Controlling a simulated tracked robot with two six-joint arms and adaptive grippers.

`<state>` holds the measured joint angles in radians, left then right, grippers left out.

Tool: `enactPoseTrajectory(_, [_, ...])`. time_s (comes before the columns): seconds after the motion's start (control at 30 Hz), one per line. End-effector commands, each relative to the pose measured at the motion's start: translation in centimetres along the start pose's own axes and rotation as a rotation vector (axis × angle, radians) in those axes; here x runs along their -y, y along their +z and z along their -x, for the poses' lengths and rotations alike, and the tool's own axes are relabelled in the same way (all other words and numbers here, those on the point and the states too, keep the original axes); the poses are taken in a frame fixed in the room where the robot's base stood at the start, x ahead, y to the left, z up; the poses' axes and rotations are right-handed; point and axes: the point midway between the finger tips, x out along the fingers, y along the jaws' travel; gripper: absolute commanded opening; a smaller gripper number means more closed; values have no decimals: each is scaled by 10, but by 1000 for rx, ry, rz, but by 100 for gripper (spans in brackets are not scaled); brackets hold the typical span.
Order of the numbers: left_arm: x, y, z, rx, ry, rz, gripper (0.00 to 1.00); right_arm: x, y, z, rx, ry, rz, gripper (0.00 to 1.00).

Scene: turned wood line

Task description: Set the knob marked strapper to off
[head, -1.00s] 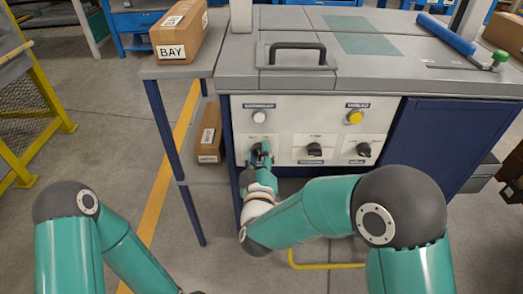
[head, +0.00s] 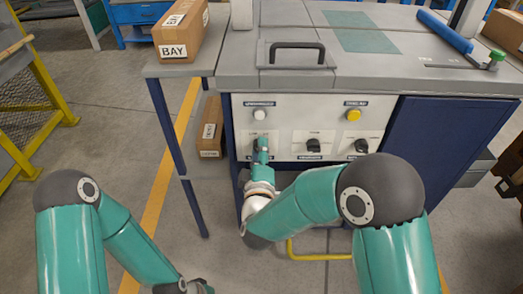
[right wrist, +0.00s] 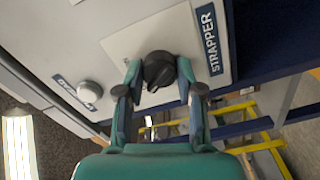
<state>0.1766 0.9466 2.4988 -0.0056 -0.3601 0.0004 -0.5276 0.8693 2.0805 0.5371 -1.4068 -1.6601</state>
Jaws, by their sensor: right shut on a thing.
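The black strapper knob (right wrist: 158,66) sits on a pale plate in the right wrist view, beside the blue STRAPPER label (right wrist: 209,40). My right gripper (right wrist: 160,74) has one finger on each side of the knob and is shut on it. The knob's exact pointing direction is hard to tell. In the head view my right gripper (head: 262,144) is at the leftmost knob of the panel's lower row and covers most of it. My left gripper (head: 196,287) is low in the head view, partly cut off by the bottom edge, and far from the panel.
The white panel (head: 285,108) also carries a middle knob (head: 312,146), a right knob (head: 361,146), a white button (head: 259,115) and a yellow button (head: 353,115). A BAY carton (head: 181,32) stands on the side table. A yellow bar (head: 320,256) is low below the panel.

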Motion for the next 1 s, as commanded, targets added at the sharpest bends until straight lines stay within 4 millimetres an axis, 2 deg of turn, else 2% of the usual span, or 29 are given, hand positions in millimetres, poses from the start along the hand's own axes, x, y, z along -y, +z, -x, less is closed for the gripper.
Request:
enactPoseTrajectory(0.2, [0, 0, 0, 0, 0, 0, 40, 3, -3, 1, -11, -7, 4, 2])
enactPoseTrajectory(0.23, [0, 0, 0, 0, 0, 0, 40, 3, -3, 1, -11, -7, 4, 40])
enactPoseTrajectory(0.37, [0, 0, 0, 0, 0, 0, 40, 2, -2, 1, -8, -6, 3, 61])
enactPoseTrajectory(0.73, [0, 0, 0, 0, 0, 0, 40, 1, -1, 4, -4, -3, 1, 61])
enactPoseTrajectory(0.87, [0, 0, 0, 0, 0, 0, 40, 2, -2, 17, -5, -5, 3, 61])
enactPoseTrajectory(1.0, [0, 0, 0, 0, 0, 0, 40, 2, -2, 40, -7, -6, 3, 61])
